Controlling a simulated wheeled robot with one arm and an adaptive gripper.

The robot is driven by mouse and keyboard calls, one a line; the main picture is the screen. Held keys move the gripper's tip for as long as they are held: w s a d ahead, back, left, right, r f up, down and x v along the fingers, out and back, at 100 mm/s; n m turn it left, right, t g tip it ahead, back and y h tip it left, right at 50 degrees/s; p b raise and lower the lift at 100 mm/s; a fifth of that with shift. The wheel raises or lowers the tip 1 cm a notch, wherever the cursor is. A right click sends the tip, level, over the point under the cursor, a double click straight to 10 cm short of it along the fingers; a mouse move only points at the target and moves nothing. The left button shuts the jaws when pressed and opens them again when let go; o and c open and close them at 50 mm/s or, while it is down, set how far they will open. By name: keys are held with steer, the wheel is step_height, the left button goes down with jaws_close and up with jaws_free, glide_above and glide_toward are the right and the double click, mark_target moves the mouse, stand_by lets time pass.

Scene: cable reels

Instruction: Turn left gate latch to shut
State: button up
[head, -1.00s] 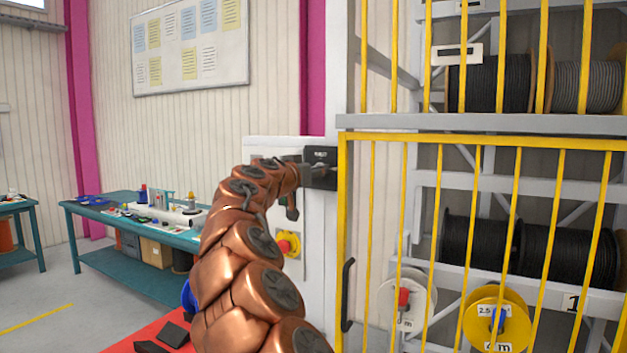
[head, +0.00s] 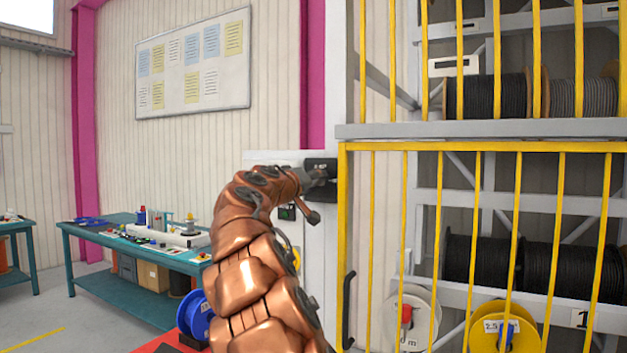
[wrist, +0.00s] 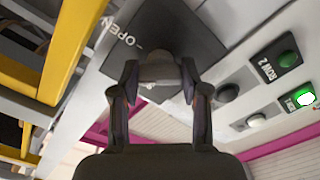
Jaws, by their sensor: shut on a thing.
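The left gate latch's dark plate (head: 320,163) is at the upper left corner of the lower yellow gate (head: 480,147). In the wrist view the plate (wrist: 185,25) carries the word "OPEN" at its left side. My gripper (head: 318,180) is at the latch, at the end of my copper-coloured arm. In the wrist view my gripper (wrist: 160,72) has both fingers around the grey latch handle (wrist: 158,73) and is shut on it. The fingers partly cover the handle, and I cannot tell its exact angle.
A panel with buttons, including "ROW 2" (wrist: 289,60) and a lit green one (wrist: 305,97), is right of the latch in the wrist view. Cable reels (head: 500,262) sit behind the gate bars. A teal bench (head: 130,245) stands left, with open floor before it.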

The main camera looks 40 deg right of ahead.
steer(key=shift+r+n+p, duration=0.1)
steer(key=shift+n+p, duration=2.75)
steer(key=shift+n, duration=1.85)
steer(key=o, duration=1.1)
steer(key=shift+o, duration=0.2)
steer(key=v, duration=1.2)
